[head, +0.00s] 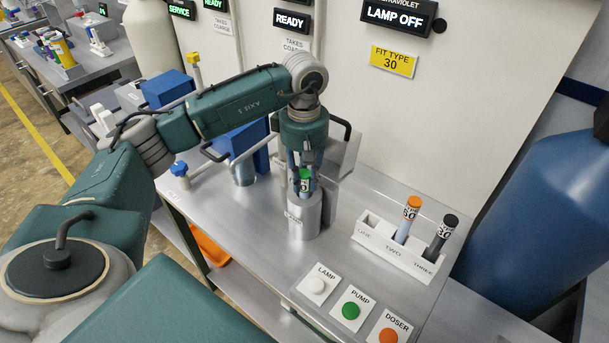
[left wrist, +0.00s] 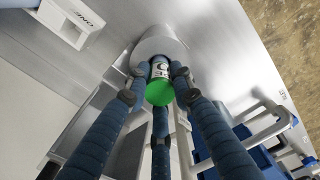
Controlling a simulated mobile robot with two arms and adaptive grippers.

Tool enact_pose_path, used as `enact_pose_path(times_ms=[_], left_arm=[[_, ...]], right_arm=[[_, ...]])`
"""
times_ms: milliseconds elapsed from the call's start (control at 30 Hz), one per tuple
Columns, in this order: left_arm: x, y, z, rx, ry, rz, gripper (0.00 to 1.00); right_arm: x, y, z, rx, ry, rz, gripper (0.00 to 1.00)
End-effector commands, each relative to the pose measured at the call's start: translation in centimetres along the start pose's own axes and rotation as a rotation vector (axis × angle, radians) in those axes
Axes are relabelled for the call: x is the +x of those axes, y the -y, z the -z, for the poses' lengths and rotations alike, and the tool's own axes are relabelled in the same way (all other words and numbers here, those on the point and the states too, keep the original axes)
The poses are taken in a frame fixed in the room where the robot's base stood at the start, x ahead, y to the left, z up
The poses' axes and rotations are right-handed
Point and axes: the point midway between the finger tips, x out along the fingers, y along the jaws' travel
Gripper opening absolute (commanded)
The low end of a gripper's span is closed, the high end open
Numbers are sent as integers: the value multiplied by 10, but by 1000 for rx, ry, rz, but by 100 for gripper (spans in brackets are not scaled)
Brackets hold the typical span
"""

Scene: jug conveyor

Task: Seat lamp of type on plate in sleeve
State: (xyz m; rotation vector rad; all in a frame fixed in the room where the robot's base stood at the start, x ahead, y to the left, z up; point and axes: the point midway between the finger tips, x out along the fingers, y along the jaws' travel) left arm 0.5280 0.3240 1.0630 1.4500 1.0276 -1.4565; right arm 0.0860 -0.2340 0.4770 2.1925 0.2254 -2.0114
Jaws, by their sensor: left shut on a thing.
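The yellow plate (head: 394,61) on the wall reads "FIT TYPE 30". My left gripper (head: 304,185) points down over the grey cylindrical sleeve (head: 304,215) and is shut on a green-capped lamp (head: 306,174). The lamp is upright in line with the sleeve's mouth; how deep it sits is hidden by the fingers. In the left wrist view the green cap (left wrist: 160,93) lies between the fingers, with the sleeve (left wrist: 160,46) just beyond. An orange-capped lamp (head: 405,225) and a black-capped lamp (head: 440,238) stand in the rack. My right gripper is not in view.
The white rack (head: 395,255) has slots ONE, TWO and THREE; slot ONE looks empty. Lamp (head: 317,285), pump (head: 351,310) and doser (head: 388,335) buttons are at the bench front. A sign (head: 396,18) reads "LAMP OFF". A blue tank (head: 535,210) stands right.

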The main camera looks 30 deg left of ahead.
Motion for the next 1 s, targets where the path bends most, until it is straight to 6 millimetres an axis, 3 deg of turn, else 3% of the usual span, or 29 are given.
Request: enact_pose_path(times_ms=[400,433,533,900,1000], left_arm=[[8,0,0,0,-1,-1,0],[8,0,0,0,-1,-1,25],[7,0,0,0,0,-1,42],[0,0,0,0,-1,-1,42],[-9,-2,0,1,-1,-6,42]], right_arm=[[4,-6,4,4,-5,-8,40],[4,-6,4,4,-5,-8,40],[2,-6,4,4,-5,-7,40],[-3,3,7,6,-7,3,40],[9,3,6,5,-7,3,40]])
